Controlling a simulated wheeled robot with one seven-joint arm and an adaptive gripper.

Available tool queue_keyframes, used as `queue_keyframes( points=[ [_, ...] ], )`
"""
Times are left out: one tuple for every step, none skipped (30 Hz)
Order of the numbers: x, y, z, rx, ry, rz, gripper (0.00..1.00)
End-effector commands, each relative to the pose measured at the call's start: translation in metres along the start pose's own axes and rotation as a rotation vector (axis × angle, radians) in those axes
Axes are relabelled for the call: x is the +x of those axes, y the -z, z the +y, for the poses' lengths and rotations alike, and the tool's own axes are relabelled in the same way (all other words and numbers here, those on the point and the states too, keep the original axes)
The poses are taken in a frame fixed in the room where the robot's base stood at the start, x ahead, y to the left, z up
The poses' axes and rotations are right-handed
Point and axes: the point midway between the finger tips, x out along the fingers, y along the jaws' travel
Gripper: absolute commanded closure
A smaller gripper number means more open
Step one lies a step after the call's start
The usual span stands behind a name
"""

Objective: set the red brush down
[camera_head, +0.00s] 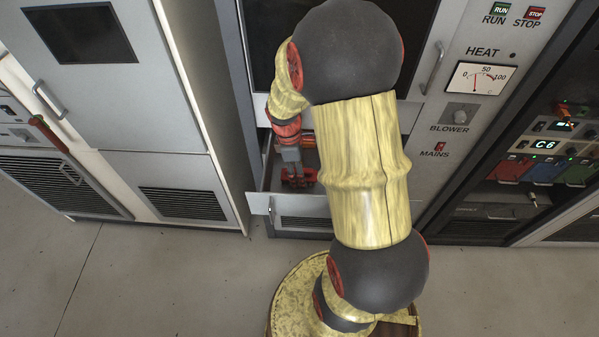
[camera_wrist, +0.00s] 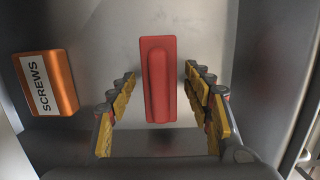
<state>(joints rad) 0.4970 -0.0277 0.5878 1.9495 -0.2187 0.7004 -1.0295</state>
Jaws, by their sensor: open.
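The red brush (camera_wrist: 158,95) lies lengthwise on the grey metal floor of an open drawer (camera_wrist: 215,20) in the wrist view, its raised handle ridge facing up. My gripper (camera_wrist: 158,76) is open, with one yellow-padded finger on each side of the brush and a visible gap on both sides. In the head view my gripper (camera_head: 298,178) reaches down into the open drawer (camera_head: 262,204) at the foot of the middle rack. The brush cannot be made out clearly there, as my gripper and arm cover much of the drawer.
An orange box marked SCREWS (camera_wrist: 47,83) sits in the drawer left of the brush. Drawer walls stand close around my gripper. A rack panel with HEAT meter (camera_head: 480,78) is at right, a grey cabinet (camera_head: 110,80) at left. The floor (camera_head: 170,280) in front is clear.

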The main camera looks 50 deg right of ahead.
Motion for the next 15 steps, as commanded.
queue_keyframes(
  points=[
    [-0.006,0.000,0.001,0.000,-0.002,0.001,0.49],
    [-0.010,0.000,0.001,0.000,-0.003,0.001,0.49],
    [-0.017,0.000,0.001,0.000,-0.004,0.002,0.49],
    [-0.022,0.000,0.001,0.000,-0.004,0.002,0.49],
    [-0.028,0.000,0.001,0.000,-0.004,0.002,0.49],
    [-0.037,0.000,0.001,0.000,-0.004,0.002,0.49],
    [-0.043,0.000,0.001,0.000,-0.005,0.002,0.49],
    [-0.050,0.000,0.001,0.000,-0.005,0.002,0.49],
    [-0.059,0.000,0.001,0.000,-0.004,0.002,0.49],
    [-0.065,0.000,0.001,0.000,-0.004,0.002,0.49],
    [-0.071,0.000,0.001,0.000,-0.004,0.002,0.49],
    [-0.079,0.000,0.001,0.000,-0.003,0.001,0.49],
    [-0.084,0.000,0.001,-0.001,-0.003,0.001,0.49],
    [-0.089,0.000,0.001,-0.001,-0.004,0.001,0.49],
    [-0.096,0.000,0.001,-0.001,-0.003,0.001,0.49]
  ],
)
